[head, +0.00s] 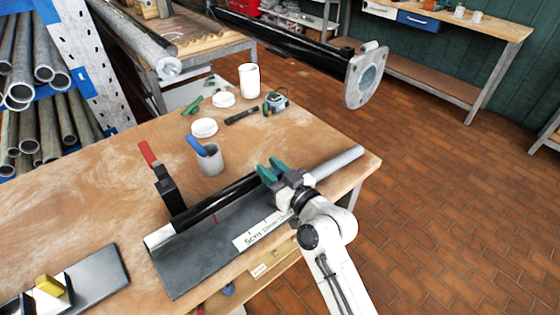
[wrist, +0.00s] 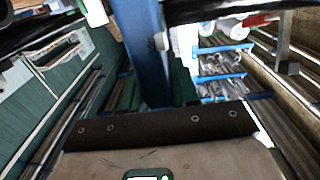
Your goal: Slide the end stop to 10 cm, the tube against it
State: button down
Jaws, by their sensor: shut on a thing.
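A black tube (head: 215,200) lies along the back of a grey angled plate on the wooden bench. A white scale (head: 262,231) marked in cm is on the plate's front part, and a thin red line crosses the plate left of it. My gripper (head: 272,170), with teal fingertips, reaches over the tube line at the plate's right part. It is shut on what appears to be the end stop, mostly hidden by the fingers. A light grey round bar (head: 337,163) continues to the right. I cannot tell whether the tube touches the stop.
A red-handled clamp (head: 165,183) stands behind the tube. A grey cup (head: 210,160), white containers and a tape measure (head: 276,102) stand behind. The wrist view shows a blue post (wrist: 148,55) and pipe racks.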

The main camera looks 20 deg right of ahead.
jog(key=a, duration=0.1)
jog(key=s+a+p, duration=0.1)
jog(key=a, duration=0.1)
jog(key=a+p, duration=0.1)
jog(key=shift+s+a, duration=0.25)
jog(key=shift+a, duration=0.05)
jog(key=c, duration=0.9)
grip_release()
jog(key=shift+b+v, duration=1.8)
jog(key=shift+v, duration=3.6)
